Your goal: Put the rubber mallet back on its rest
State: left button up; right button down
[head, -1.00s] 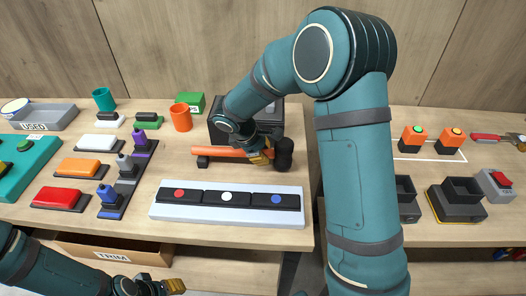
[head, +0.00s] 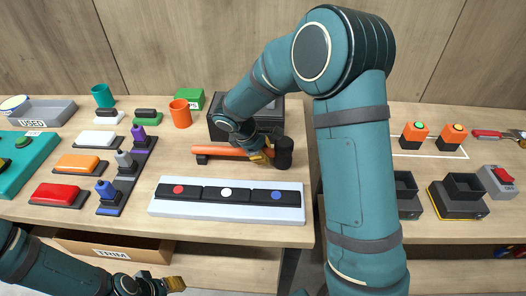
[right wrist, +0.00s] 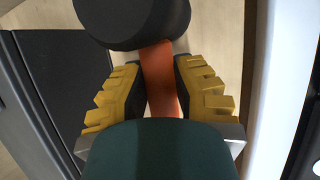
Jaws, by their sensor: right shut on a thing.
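The rubber mallet has an orange handle (head: 218,150) and a black head (head: 284,153). It lies across the left table, with the head to the right. My right gripper (head: 263,156) is shut on the handle close beside the head. The right wrist view shows its yellow-padded fingers (right wrist: 160,88) on both sides of the handle, with the head (right wrist: 132,18) just beyond. A small dark support (head: 202,160) shows under the handle's left end; I cannot tell if they touch. My left gripper (head: 168,285) is low at the left, near the TRIM drawer, away from the mallet.
A dark box (head: 217,122) stands right behind the mallet. A pale tray with three black blocks (head: 170,208) lies in front. An orange cup (head: 180,113) and a green box (head: 190,98) are behind left. Several coloured blocks fill the left side.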

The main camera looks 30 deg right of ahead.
jog(key=shift+f, duration=0.15)
jog(key=c, duration=0.8)
grip_release()
jog(key=shift+f, duration=0.1)
jog(key=shift+o, duration=0.2)
jog(key=v, duration=1.2)
